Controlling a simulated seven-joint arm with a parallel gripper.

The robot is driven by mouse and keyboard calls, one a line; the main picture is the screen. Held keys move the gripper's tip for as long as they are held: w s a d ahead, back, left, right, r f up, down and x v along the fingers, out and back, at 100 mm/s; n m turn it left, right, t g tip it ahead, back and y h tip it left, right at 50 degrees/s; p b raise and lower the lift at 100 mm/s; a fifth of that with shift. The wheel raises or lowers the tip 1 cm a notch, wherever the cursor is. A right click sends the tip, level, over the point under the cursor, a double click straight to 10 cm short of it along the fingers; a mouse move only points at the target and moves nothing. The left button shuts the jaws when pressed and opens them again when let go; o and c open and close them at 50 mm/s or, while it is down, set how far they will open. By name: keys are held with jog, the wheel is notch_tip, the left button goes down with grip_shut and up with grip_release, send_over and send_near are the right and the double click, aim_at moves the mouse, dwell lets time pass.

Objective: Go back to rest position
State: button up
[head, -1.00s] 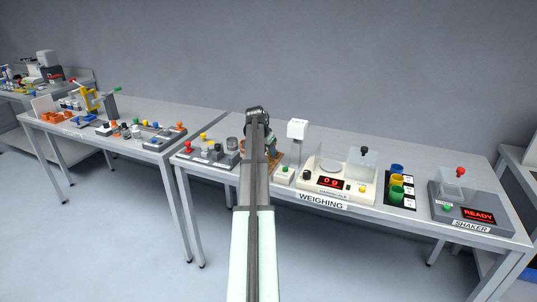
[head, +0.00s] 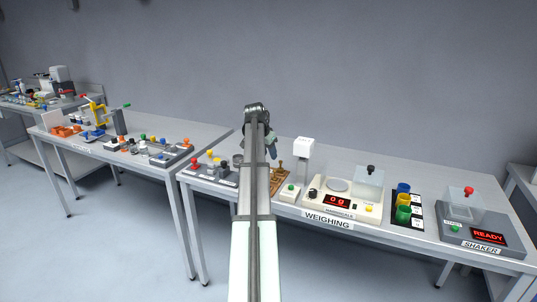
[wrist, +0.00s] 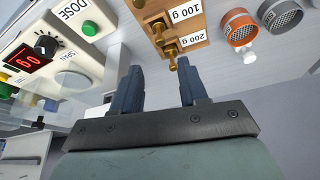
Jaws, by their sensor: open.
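My gripper (head: 268,153) shows partly behind my own arm in the head view, above the bench near the wooden weight stand. In the wrist view my gripper (wrist: 160,85) is open, its two dark fingers apart with nothing held between them. The white salt hopper (head: 303,147) stands just right of it, with a green-button dose box (head: 290,192) in front. In the wrist view the dose box (wrist: 80,18) is at upper left. The wooden stand (wrist: 197,25), marked 100 g and 200 g, holds brass weights (wrist: 158,28) beyond the fingertips.
The scale (head: 340,199) reads 0 g. Coloured cups (head: 403,199) and a shaker (head: 468,220) showing READY stand to its right. Another bench (head: 150,130) with tools is at left. The air above the benches looks clear.

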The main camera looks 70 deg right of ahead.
dwell(0.3)
